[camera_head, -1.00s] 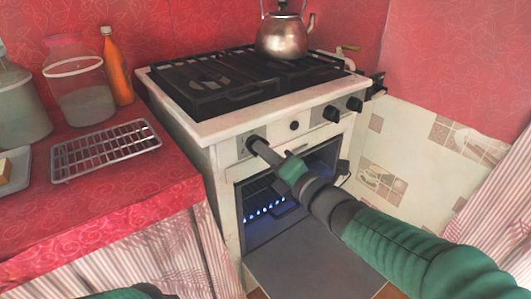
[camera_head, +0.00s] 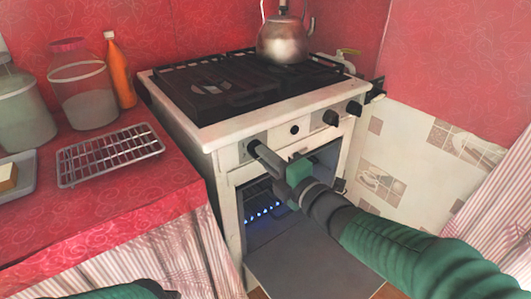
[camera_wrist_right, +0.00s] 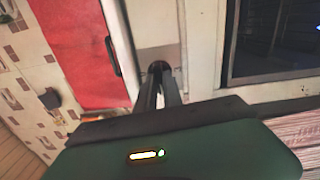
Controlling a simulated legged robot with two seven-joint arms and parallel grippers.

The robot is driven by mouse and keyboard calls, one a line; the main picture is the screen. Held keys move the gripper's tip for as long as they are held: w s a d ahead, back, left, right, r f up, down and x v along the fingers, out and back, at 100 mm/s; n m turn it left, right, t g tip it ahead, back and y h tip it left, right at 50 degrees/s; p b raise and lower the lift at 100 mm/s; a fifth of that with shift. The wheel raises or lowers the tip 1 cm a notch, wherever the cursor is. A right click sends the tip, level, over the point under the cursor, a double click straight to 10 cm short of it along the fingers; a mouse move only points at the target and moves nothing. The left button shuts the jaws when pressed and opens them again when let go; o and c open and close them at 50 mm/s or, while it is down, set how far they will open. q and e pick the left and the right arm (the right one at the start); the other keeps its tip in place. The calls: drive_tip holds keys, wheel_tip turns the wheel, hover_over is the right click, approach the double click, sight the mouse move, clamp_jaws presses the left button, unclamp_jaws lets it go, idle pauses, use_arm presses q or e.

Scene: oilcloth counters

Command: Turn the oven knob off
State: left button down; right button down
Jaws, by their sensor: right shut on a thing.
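The oven is a white stove (camera_head: 232,190) with a black hob, and its door hangs open with blue flames lit inside. The leftmost dark knob (camera_head: 253,147) on its front panel is mostly covered by my right gripper (camera_head: 259,151). My right gripper is shut on this knob, its fingers reaching it from the lower right. In the right wrist view the two dark fingers meet at the knob (camera_wrist_right: 158,67). Only a green piece of my left arm shows at the bottom left of the head view; its gripper is out of view.
Other knobs (camera_head: 331,117) sit further right on the panel. The lowered oven door (camera_head: 305,262) juts out below my right arm. A kettle (camera_head: 284,38) stands on the hob. A wire rack (camera_head: 110,155), jars (camera_head: 84,95) and an orange bottle (camera_head: 119,70) occupy the red counter (camera_head: 130,210).

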drive_tip(key=shift+s+d+f+m+p, duration=0.1)
drive_tip(key=shift+f+m+p, duration=0.05)
drive_tip(key=shift+m+p, duration=3.95)
drive_tip(key=shift+f+m+p, duration=0.15)
drive_tip(key=shift+m+p, duration=2.5)
drive_tip(key=shift+m, duration=2.75)
drive_tip(key=c, duration=1.5)
unclamp_jaws()
drive_tip(key=shift+c, duration=0.2)
drive_tip(key=shift+o, duration=0.3)
drive_tip(key=shift+r, duration=0.15)
